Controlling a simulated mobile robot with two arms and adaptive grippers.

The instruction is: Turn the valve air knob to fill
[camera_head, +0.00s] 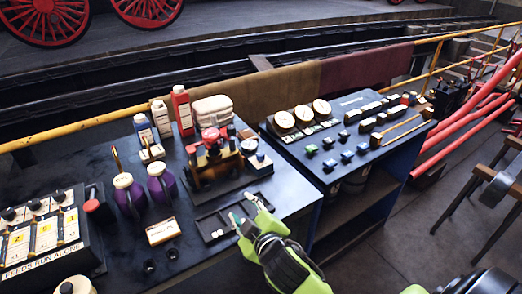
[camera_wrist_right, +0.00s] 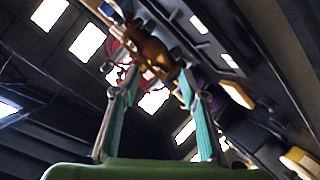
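A brass valve assembly with red parts (camera_head: 212,160) stands on the dark workbench in the head view. It also shows beyond the fingers in the right wrist view (camera_wrist_right: 150,50). I cannot tell which part of it, if any, is the valve air knob. My right gripper (camera_head: 242,217), green with teal finger pads, is over the bench's front edge by a black tray (camera_head: 213,235), in front of the assembly and apart from it. In the right wrist view the gripper (camera_wrist_right: 157,105) has its fingers spread with nothing held between them. My left gripper is out of view.
Purple bottles (camera_head: 129,195) and a small white-topped tray (camera_head: 162,231) are left of the assembly. A labelled switch box (camera_head: 45,240) fills the bench's left end. A panel with gauges (camera_head: 303,116) and several knobs stands at right. Red pipes (camera_head: 470,122) lie further right.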

